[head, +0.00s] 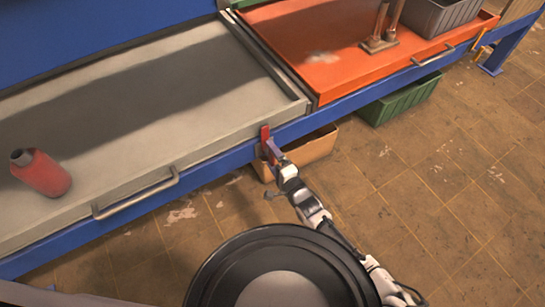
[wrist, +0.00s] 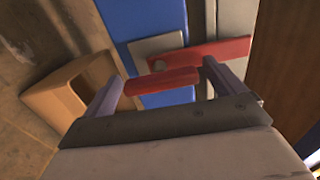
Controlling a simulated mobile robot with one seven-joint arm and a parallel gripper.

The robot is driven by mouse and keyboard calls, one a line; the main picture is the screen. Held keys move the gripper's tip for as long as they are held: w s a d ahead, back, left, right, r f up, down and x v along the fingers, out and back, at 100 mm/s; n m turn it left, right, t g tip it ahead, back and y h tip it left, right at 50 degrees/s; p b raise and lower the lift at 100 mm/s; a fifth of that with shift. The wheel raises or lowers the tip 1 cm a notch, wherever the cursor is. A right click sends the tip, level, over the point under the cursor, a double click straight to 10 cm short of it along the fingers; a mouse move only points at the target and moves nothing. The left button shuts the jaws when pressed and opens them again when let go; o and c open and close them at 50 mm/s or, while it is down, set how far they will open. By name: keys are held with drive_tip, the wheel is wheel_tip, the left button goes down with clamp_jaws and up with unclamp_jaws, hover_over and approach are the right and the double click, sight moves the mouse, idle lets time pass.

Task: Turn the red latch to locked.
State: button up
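The red latch (head: 265,139) is on the front edge of the bench, near the corner where the grey tray meets the orange one. In the wrist view its red bar (wrist: 212,52) crosses a light grey plate, and a red handle piece (wrist: 162,82) lies between my fingers. My gripper (head: 272,149) is at the latch, and in the wrist view (wrist: 162,72) its two purple fingers are wide apart, one at each end of the handle piece. Small gaps or contact at the fingers cannot be made out.
A tan bin (head: 313,148) sits below the bench just beyond my gripper. A green crate (head: 400,99) is under the orange tray (head: 310,50). The tiled floor at right is clear.

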drive_tip(key=v, duration=1.3)
drive_tip(key=shift+s+d, duration=0.25)
drive_tip(key=shift+s, duration=0.1)
